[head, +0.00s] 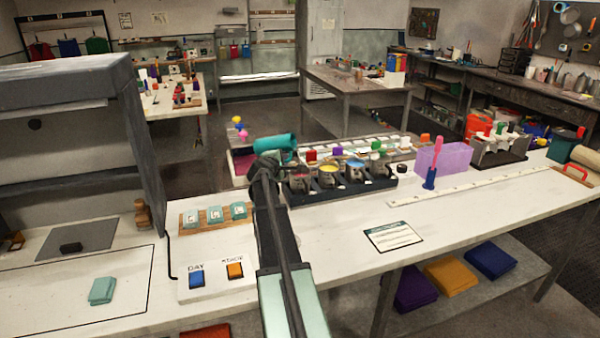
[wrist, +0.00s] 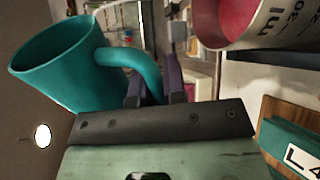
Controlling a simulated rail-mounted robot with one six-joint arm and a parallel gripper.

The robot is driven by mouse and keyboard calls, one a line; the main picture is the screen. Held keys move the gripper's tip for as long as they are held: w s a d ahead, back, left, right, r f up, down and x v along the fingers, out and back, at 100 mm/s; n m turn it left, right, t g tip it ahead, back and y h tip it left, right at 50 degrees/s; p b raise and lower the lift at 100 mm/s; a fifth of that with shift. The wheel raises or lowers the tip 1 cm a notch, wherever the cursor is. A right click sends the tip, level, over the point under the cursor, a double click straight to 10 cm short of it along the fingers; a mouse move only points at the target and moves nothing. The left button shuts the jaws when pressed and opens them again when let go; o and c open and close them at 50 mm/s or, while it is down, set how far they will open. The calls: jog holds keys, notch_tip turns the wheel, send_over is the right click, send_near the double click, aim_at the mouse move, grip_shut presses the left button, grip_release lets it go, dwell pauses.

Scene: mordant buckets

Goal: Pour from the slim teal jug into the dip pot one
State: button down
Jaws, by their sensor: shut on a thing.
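The slim teal jug (head: 274,143) is held up at the left end of the pot row, lying well over on its side in the head view. In the wrist view the jug (wrist: 65,62) shows its open mouth; I cannot see any liquid in it. My gripper (head: 264,166) is shut on the jug's handle, which passes between the fingers in the wrist view (wrist: 154,85). Several dip pots stand in a dark rack (head: 345,191); the leftmost pot (head: 300,183) is nearest the gripper. A pot with a pink inside (wrist: 240,15) shows beside the jug in the wrist view. No stream shows.
Yellow-filled (head: 328,179) and blue-filled (head: 355,174) pots stand to the right in the rack. A wooden board with teal labelled blocks (head: 215,214) lies left of my arm. A purple block (head: 447,157) stands farther right. The front right bench is mostly clear around a card (head: 393,236).

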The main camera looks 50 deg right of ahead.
aim_at(278, 147)
jog(key=n, duration=0.2)
jog(key=s+n+g+h, duration=0.1)
jog(key=n, duration=0.1)
jog(key=s+d+n+g, duration=0.1)
jog(key=n, duration=0.1)
jog(key=shift+s+h, duration=0.15)
jog(key=shift+h, duration=0.25)
jog(key=r+n+p, duration=0.1)
jog(key=r+n, duration=0.1)
jog(key=w+r+n+g+h+p, duration=0.1)
jog(key=r+n, duration=0.1)
jog(key=w+a+r+n+h+p, duration=0.1)
jog(key=r+n, duration=0.1)
jog(key=shift+w+r, duration=0.1)
jog(key=shift+f, duration=0.25)
